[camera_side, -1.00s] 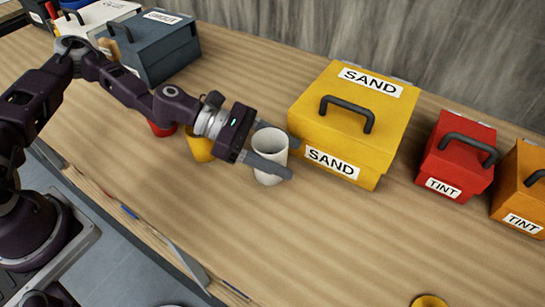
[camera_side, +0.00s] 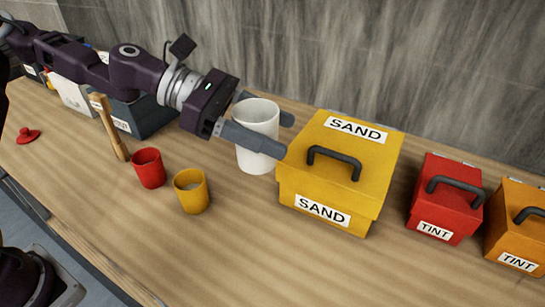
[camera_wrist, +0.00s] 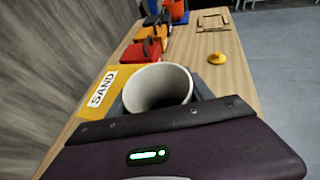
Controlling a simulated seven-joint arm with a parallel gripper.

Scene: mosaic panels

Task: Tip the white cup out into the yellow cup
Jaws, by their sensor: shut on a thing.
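The white cup (camera_side: 252,162) is held in my gripper (camera_side: 283,134), whose two fingers close on its sides. It looks about upright and raised off the bench, left of the yellow SAND box. In the wrist view its open mouth (camera_wrist: 157,88) faces me; I cannot make out its contents. The yellow cup (camera_side: 191,198) stands upright on the bench, below and left of the white cup in the side view and apart from it. Its inside looks pale; I cannot tell what it holds.
A red cup (camera_side: 148,174) stands just left of the yellow cup, with a wooden-handled tool (camera_side: 108,125) behind it. The SAND box (camera_side: 340,165) is close right of my gripper; the red TINT box (camera_side: 445,200) is farther right.

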